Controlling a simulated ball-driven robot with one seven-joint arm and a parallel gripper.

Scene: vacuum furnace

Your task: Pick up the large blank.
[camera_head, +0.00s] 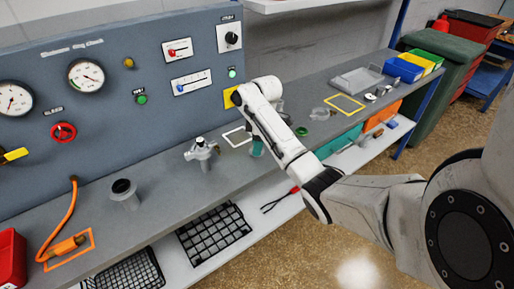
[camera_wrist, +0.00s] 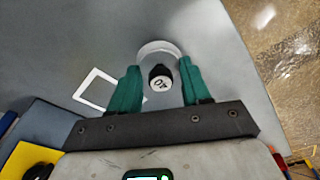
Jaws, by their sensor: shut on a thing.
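In the wrist view, the two teal fingers of my gripper (camera_wrist: 160,70) stand apart, one on each side of a piece that I take for the large blank (camera_wrist: 160,48). It shows as a pale round disc or rim beyond the fingertips, with a dark knob (camera_wrist: 161,78) marked with a number on its pale top. My gripper is shut on it. In the head view, the teal fingers of my gripper (camera_head: 257,148) point down over the bench, and the blank cannot be made out there. Whether it touches the bench is unclear.
A white outlined square (camera_head: 237,136) lies on the bench beside my gripper. A metal valve fitting (camera_head: 202,153) and a grey port (camera_head: 125,193) stand to the left. The control panel (camera_head: 120,110) rises behind. A grey tray (camera_head: 357,82) and blue bin (camera_head: 404,69) are at the right.

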